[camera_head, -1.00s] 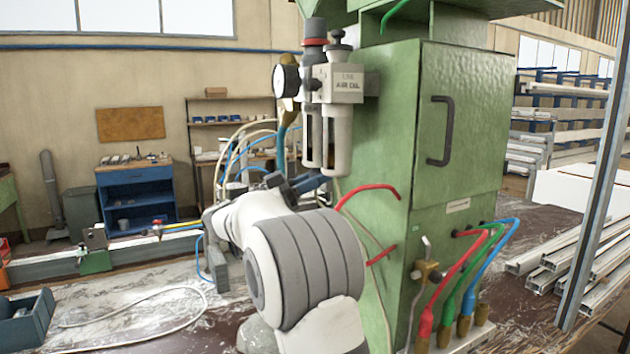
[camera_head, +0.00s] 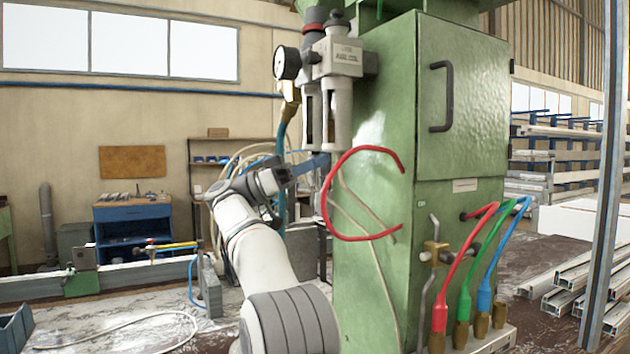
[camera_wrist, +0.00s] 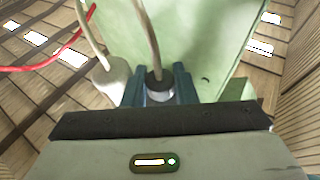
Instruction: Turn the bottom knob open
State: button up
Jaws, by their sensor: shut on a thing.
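The air unit (camera_head: 345,58) on the green cabinet has a pressure gauge (camera_head: 288,63) and two hanging bowls (camera_head: 338,112). My gripper (camera_head: 318,162) is just below the bowls, with its blue fingers pointing right. In the wrist view, my gripper's fingers (camera_wrist: 160,88) are closed around a small round bottom knob (camera_wrist: 159,96), pale with a dark end, and a thin hose runs from it. A second, pale grey bowl end (camera_wrist: 109,76) with its own hose is just left of the fingers. The knob's turn position cannot be told.
The green cabinet (camera_head: 462,120) stands close at the right. A red hose (camera_head: 331,205) loops near my wrist, and pale hoses hang beside it. Red, green and blue hoses (camera_head: 490,250) are farther right. A workbench (camera_head: 110,330) lies at the left.

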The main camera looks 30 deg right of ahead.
jog(key=shift+f+g+y+b, duration=0.3)
jog(key=shift+g+y+b, duration=0.1)
jog(key=shift+g+b, duration=0.1)
jog(key=o, duration=1)
jog(key=shift+r+m, duration=0.1)
jog(key=shift+m, duration=0.2)
jog(key=shift+b+v, duration=0.6)
jog(key=shift+v, duration=3.3)
